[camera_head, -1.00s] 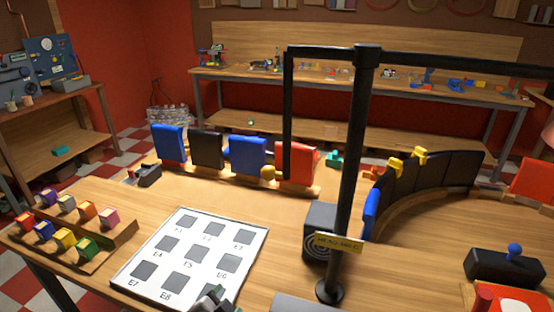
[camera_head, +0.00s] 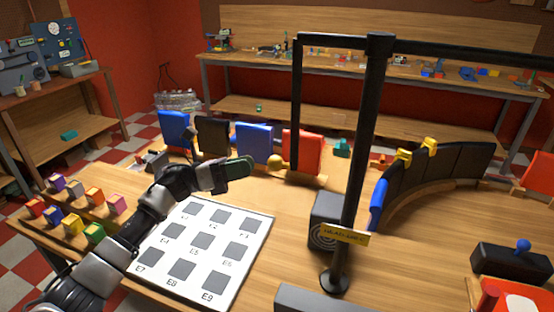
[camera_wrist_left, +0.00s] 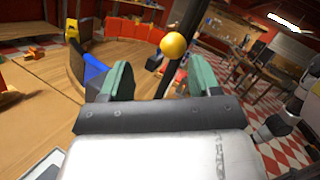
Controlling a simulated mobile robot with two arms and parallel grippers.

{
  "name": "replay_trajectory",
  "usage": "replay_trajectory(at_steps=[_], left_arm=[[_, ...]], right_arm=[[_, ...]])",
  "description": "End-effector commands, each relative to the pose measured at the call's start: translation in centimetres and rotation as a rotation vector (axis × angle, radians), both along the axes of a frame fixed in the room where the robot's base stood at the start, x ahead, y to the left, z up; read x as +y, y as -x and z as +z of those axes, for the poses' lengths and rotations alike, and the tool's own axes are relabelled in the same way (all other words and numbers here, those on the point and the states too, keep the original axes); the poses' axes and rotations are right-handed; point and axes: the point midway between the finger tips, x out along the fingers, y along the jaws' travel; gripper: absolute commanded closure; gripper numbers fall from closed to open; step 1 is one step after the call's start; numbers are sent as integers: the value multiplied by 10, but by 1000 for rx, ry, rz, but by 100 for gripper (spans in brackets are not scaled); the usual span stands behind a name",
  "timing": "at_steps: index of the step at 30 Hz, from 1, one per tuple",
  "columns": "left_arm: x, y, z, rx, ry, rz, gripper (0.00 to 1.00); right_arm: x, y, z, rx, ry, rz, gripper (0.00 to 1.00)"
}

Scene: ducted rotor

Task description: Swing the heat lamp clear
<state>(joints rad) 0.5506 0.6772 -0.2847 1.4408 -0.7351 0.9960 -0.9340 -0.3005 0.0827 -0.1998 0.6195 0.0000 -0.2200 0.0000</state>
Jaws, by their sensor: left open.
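The heat lamp's black post (camera_head: 360,170) stands on a round foot on the table and carries a yellow label. A black boom (camera_head: 450,48) runs right from its top, out of view; the lamp head is not seen. On the left, a bar hangs down and ends near a yellow ball knob (camera_head: 275,161). My left gripper (camera_head: 241,168), with green fingertips, is open and empty just left of the knob. In the left wrist view, the knob (camera_wrist_left: 173,45) shows ahead, between and above the open fingers (camera_wrist_left: 161,82). My right gripper is not in view.
Upright blue, black and red panels (camera_head: 254,143) stand behind the knob. A curved row of black panels (camera_head: 438,175) stands right of the post. A white board with grey squares (camera_head: 262,232) lies below my left arm. Coloured blocks (camera_head: 94,232) sit on a rack at left.

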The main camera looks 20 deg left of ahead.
Motion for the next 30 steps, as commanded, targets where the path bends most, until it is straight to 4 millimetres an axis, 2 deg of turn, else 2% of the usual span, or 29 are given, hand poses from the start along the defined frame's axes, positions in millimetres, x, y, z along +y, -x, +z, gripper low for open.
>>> replay_trajectory(at_steps=[1,6,10,14,24,30], left_arm=[[10,1,8,-59,-82,-40,38],[30,10,17,-168,-247,-149,38],[31,12,19,-189,-282,-176,38],[16,9,21,-189,-280,-179,38],[-47,-3,23,-187,-277,-180,38],[-67,-8,20,-186,-278,-177,38]], right_arm=[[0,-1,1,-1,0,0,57],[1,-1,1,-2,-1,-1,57],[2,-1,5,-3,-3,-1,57],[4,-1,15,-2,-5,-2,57],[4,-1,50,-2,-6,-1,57],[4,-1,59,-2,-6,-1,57]])
